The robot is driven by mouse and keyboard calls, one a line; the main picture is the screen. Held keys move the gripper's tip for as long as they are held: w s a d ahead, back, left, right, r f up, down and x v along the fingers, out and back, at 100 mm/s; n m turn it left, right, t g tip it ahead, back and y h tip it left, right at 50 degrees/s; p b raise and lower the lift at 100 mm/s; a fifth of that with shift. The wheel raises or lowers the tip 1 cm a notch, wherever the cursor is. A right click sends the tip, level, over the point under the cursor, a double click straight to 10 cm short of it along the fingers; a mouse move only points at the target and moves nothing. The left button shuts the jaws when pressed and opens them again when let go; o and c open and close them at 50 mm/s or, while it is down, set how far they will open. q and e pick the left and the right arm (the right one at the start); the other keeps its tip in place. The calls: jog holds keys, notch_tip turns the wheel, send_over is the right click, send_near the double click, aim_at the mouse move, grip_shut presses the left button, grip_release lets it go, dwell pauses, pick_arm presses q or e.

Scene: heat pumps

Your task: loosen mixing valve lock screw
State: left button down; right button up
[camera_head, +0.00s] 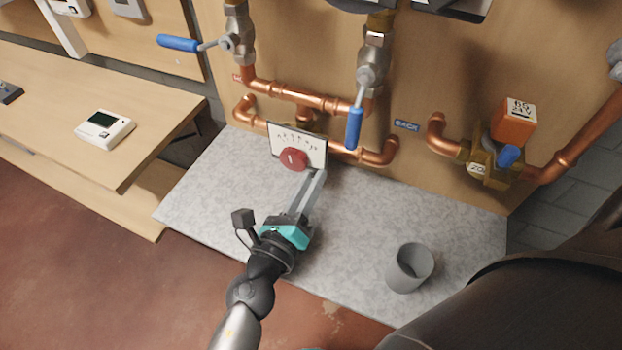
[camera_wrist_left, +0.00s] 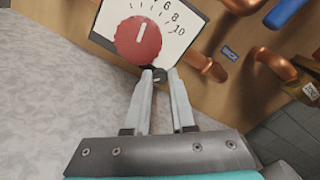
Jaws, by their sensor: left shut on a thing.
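The mixing valve has a white scale plate (camera_head: 312,146) with numbers and a round red knob (camera_head: 293,159), in front of the copper pipes. In the left wrist view the red knob (camera_wrist_left: 138,38) shows a white pointer mark, and the scale plate (camera_wrist_left: 187,22) lies behind it. A small dark lock screw (camera_wrist_left: 159,75) sits just below the knob, between my left fingertips. My left gripper (camera_head: 315,174) reaches up to the valve from the front, and its fingertips (camera_wrist_left: 160,74) are shut on the lock screw. The screw cannot be made out in the head view. My right gripper is not in view.
Copper pipes (camera_head: 300,95) and blue-handled valves (camera_head: 354,128) stand close above the knob. A grey cup (camera_head: 410,267) stands on the grey slab (camera_head: 455,225) to the right. A wooden bench (camera_head: 60,100) with a white thermostat (camera_head: 105,129) is at left.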

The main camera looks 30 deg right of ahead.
pick_arm(q)
jog(key=shift+n+p, duration=0.5)
jog(key=shift+n, duration=1.6)
jog(key=c, duration=0.8)
grip_release()
jog(key=shift+o, duration=0.2)
jog(key=b+v, duration=0.1)
jog(key=v, duration=1.2)
jog(key=shift+s+a+f, duration=0.1)
jog(key=shift+s+a, duration=0.05)
jog(key=shift+s, duration=0.05)
jog(key=shift+v, duration=0.9)
jog(key=shift+c, duration=0.2)
